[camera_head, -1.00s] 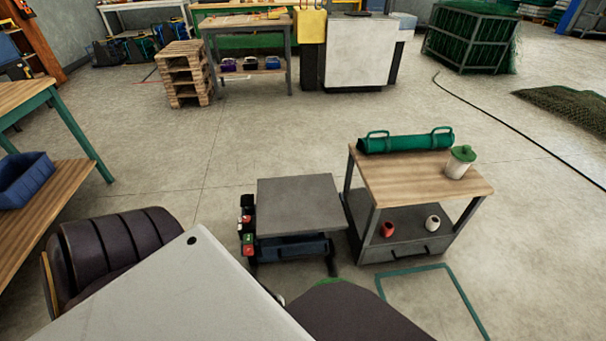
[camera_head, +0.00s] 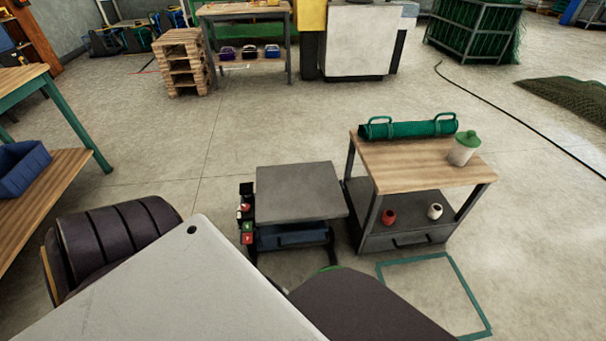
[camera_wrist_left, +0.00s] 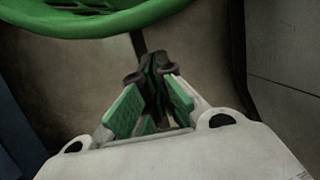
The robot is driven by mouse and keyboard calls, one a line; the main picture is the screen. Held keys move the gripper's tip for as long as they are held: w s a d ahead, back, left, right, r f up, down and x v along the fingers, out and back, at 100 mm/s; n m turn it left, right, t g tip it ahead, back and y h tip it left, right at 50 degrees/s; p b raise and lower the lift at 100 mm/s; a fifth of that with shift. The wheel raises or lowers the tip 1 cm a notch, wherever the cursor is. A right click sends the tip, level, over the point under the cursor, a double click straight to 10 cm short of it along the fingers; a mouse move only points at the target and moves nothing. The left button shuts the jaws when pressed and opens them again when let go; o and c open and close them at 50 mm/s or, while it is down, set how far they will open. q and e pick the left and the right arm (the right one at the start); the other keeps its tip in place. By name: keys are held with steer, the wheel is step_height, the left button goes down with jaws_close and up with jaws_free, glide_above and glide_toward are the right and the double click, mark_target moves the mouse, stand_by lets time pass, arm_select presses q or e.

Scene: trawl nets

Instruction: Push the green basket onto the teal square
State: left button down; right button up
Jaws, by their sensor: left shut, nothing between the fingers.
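The green basket shows in the left wrist view as a curved green rim (camera_wrist_left: 100,25) with mesh inside, cut off by the top edge. In the head view only a thin green sliver (camera_head: 330,268) shows above my dark arm link, which hides the rest. My left gripper (camera_wrist_left: 152,66) is shut and empty, with its green-padded fingers close below the rim; I cannot tell whether they touch it. The teal square (camera_head: 412,259) is an outline on the floor, to the right of the sliver. Its lower left is hidden by my arm. My right gripper is not in view.
A grey-topped cart (camera_head: 300,190) stands just beyond the basket. The floor right of the square is clear.

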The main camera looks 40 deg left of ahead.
arm_select(q)
steer(key=shift+b+x, duration=1.7)
steer(key=shift+x, duration=0.85)
steer(key=shift+w+d+r+b, duration=0.15)
steer(key=shift+w+d+b, duration=0.75)
steer(key=shift+w+d, duration=0.5)
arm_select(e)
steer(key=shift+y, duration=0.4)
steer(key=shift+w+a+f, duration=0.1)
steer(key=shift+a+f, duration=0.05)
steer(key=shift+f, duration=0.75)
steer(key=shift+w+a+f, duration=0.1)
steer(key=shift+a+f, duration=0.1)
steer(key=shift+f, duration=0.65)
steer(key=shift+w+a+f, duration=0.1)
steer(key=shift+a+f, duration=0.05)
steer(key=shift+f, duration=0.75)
arm_select(q)
steer(key=shift+w+a, duration=0.2)
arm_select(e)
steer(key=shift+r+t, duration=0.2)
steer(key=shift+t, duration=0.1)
